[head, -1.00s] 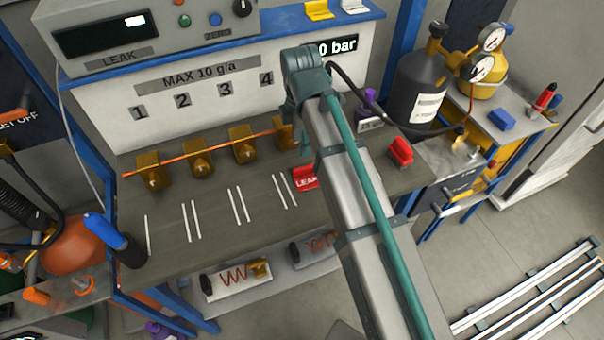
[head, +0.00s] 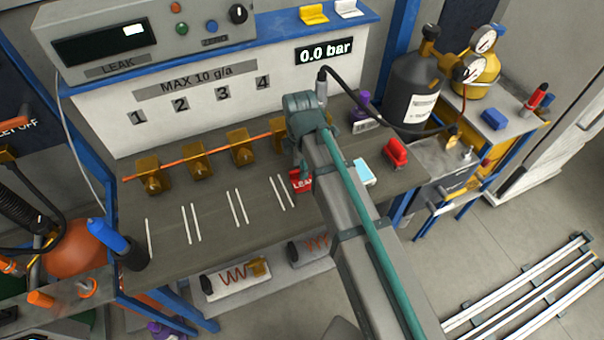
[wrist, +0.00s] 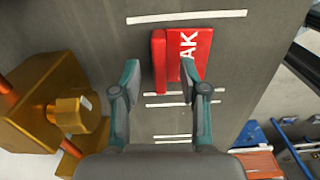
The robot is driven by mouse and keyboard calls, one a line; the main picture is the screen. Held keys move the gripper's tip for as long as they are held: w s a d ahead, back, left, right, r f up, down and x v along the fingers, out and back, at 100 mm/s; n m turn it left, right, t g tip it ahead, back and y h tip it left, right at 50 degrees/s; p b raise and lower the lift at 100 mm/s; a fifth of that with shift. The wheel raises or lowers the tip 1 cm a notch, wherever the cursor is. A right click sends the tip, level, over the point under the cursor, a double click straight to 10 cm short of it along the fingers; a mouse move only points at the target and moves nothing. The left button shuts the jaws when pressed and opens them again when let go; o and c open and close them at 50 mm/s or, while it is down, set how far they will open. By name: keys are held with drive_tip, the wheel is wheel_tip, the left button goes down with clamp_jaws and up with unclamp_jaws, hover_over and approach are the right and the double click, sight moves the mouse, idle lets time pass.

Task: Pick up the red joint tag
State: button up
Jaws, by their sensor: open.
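The red joint tag (wrist: 185,58), with white lettering ending in "AK", lies on the dark grey bench top in the wrist view, just ahead of my fingertips. In the head view the red tag (head: 300,182) shows beside my arm, which partly covers it. My gripper (wrist: 159,72) is open and empty. Its left finger reaches beside the tag's left edge and its right finger is over or near the lettered face. I cannot tell whether either finger touches the tag. In the head view my arm hides the fingers.
A brass block (wrist: 45,105) on the copper pipe stands close left of my gripper in the wrist view. White lines mark the bench (head: 190,260).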

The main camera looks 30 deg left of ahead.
drive_tip(key=shift+f, duration=0.45)
clamp_jaws()
drive_tip(key=shift+r, duration=0.15)
